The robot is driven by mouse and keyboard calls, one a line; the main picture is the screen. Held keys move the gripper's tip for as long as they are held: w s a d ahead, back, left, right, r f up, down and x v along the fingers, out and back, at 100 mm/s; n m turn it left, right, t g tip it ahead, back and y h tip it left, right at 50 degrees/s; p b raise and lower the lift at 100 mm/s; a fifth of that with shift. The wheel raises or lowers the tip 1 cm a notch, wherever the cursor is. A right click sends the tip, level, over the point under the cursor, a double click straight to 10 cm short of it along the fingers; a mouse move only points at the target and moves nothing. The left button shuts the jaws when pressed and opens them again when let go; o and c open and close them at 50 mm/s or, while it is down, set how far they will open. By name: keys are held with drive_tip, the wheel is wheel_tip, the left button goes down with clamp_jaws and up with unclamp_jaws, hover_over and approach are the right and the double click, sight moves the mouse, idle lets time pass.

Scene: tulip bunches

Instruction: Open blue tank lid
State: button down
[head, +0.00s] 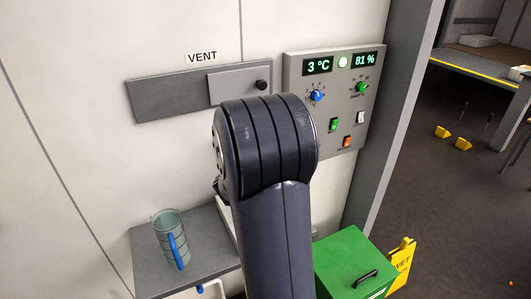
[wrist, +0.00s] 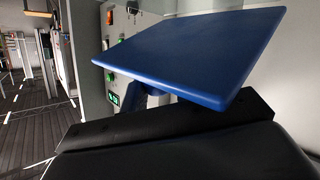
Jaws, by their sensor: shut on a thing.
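The blue tank lid (wrist: 195,50) appears in the wrist view as a broad, flat blue panel, tilted in the picture. A smaller blue part (wrist: 137,94) shows below its left side. My gripper (wrist: 160,118), black, fills the bottom of the wrist view close against the lid and is shut on it. The exact grip point is hidden. In the head view my dark arm covers the middle, hiding my gripper and the blue tank. I cannot tell how far the lid is open.
A green tank (head: 352,262) with a black handle stands at lower right, beside a yellow wet-floor sign (head: 402,262). A glass jug (head: 170,238) with a blue handle stands on a grey shelf (head: 206,231). A control panel (head: 338,95) and a vent slide (head: 198,92) are on the wall.

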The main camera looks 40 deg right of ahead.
drive_tip(key=p, duration=0.1)
drive_tip(key=w+r+p, duration=0.1)
drive_tip(key=shift+d+r+n+g+y+p, duration=0.15)
drive_tip(key=shift+r+n+g+y+p, duration=0.15)
drive_tip(key=shift+g+p, duration=0.1)
drive_tip(key=shift+w+d+r+n+g+y+p, duration=0.15)
drive_tip(key=shift+w+n+g+p, duration=0.1)
drive_tip(key=shift+w+p, duration=0.15)
drive_tip(key=shift+w+r+n+g+y+p, duration=0.1)
drive_tip(key=shift+w+n+g+y+p, duration=0.05)
drive_tip(key=shift+w+n+g+p, duration=0.2)
drive_tip(key=w, duration=0.1)
drive_tip(key=g, duration=0.1)
drive_tip(key=w+n+y, duration=0.1)
drive_tip(key=shift+w+d+r+g, duration=0.3)
drive_tip(key=shift+r+g, duration=0.05)
drive_tip(key=shift+g, duration=0.05)
drive_tip(key=shift+w+d+r+n+g+y, duration=0.1)
drive_tip(key=shift+w+d+n+g+y, duration=0.25)
drive_tip(key=shift+w+g, duration=0.35)
drive_tip(key=shift+w+n+g+y, duration=0.15)
drive_tip(key=shift+w+n+g, duration=0.35)
drive_tip(key=shift+w, duration=0.25)
drive_tip(key=c, duration=1.2)
unclamp_jaws()
drive_tip(key=shift+o, duration=0.2)
